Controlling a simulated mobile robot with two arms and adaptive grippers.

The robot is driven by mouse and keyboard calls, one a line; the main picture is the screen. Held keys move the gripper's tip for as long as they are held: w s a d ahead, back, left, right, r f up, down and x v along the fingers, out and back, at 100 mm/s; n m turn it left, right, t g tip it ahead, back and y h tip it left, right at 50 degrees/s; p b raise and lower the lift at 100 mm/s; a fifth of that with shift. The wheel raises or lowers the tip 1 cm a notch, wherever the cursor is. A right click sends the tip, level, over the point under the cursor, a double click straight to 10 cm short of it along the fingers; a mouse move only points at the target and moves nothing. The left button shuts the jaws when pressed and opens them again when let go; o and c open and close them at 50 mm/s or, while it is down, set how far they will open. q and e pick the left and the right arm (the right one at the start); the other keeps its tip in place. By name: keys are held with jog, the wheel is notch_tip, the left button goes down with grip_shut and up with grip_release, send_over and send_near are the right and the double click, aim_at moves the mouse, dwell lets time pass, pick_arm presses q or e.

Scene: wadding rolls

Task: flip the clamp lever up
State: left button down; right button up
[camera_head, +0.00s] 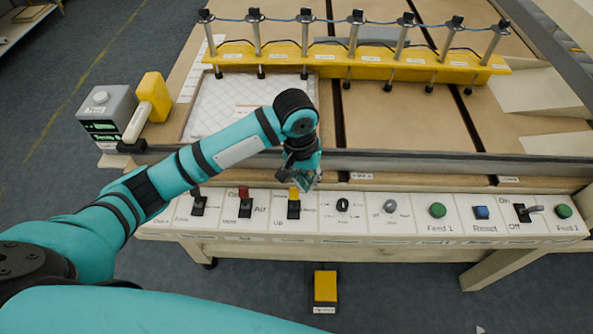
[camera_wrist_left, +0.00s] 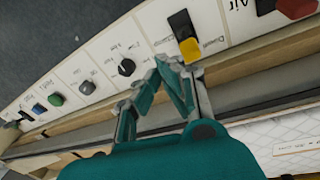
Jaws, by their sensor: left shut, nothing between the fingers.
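A lever with a yellow handle (camera_head: 293,192) stands on a black plate on the white front control panel, beside a label that reads "Up". Its handle is at the table-side end of the plate. It also shows in the left wrist view (camera_wrist_left: 190,48). The word "clamp" is too small to read for certain. My left gripper (camera_head: 305,184) is shut and empty, just right of the yellow handle. In the left wrist view its fingertips (camera_wrist_left: 172,68) are close beside the handle; whether they touch it I cannot tell. My right gripper is out of view.
A red-handled lever (camera_head: 244,192) and a black lever (camera_head: 198,202) are left of the yellow one. A black knob (camera_head: 343,205), a grey knob (camera_head: 389,206) and a green button (camera_head: 437,210) are right. A yellow pedal (camera_head: 325,287) is on the floor.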

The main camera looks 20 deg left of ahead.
aim_at(294, 199)
pick_arm(q)
jog(key=w+a+r+n+y, duration=0.1)
jog(key=w+a+r+n, duration=0.1)
jog(key=w+a+r, duration=0.1)
notch_tip(294, 199, up, 2)
jog(key=shift+w+a+r+g, duration=0.2)
jog(key=shift+w+a+g, duration=0.1)
jog(key=shift+a, duration=0.4)
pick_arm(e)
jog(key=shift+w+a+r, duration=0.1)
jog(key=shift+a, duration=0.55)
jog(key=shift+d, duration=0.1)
pick_arm(q)
notch_tip(294, 199, down, 10)
jog(key=shift+f+p, duration=0.1)
jog(key=shift+p, duration=0.6)
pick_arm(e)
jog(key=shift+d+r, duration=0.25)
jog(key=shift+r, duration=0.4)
pick_arm(q)
jog(key=shift+w, duration=0.15)
